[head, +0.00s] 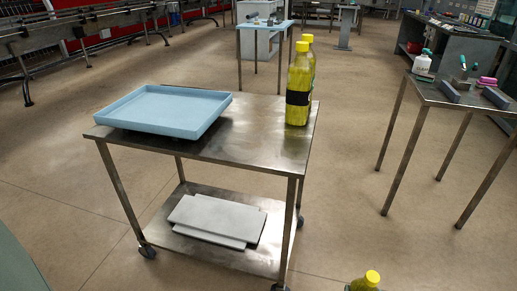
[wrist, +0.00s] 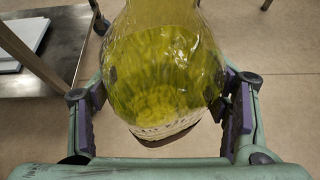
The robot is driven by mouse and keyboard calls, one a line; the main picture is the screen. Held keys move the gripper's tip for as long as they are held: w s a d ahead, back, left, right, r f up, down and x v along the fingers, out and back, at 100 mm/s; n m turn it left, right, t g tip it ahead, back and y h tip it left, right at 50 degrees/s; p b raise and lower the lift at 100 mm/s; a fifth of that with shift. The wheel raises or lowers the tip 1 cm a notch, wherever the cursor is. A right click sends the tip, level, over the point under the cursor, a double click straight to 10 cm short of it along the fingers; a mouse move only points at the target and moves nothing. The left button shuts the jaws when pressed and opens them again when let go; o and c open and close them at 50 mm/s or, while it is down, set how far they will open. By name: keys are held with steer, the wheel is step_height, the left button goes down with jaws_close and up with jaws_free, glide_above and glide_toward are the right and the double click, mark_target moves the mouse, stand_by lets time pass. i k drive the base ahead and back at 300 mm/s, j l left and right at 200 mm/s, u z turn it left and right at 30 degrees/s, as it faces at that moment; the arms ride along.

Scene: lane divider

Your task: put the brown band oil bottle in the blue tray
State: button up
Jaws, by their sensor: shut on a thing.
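My gripper (wrist: 165,125) is shut on an oil bottle (wrist: 165,65) of yellow-green oil, its fingers on either side of it. Low on this bottle is a pale printed band, with a dark brown strip at its lower edge; the rest of the band is hidden. A yellow-capped bottle top (head: 368,281) at the bottom edge of the head view appears to be the same bottle, lower than the trolley top and in front of it. The blue tray (head: 160,108) lies empty on the left of the steel trolley top. My gripper's fingers do not show in the head view.
Grey boards (head: 215,217) lie on the lower shelf. A side table (head: 465,98) with small items stands right.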

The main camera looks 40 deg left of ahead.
mark_target(138, 111)
steer(key=u, duration=1.2)
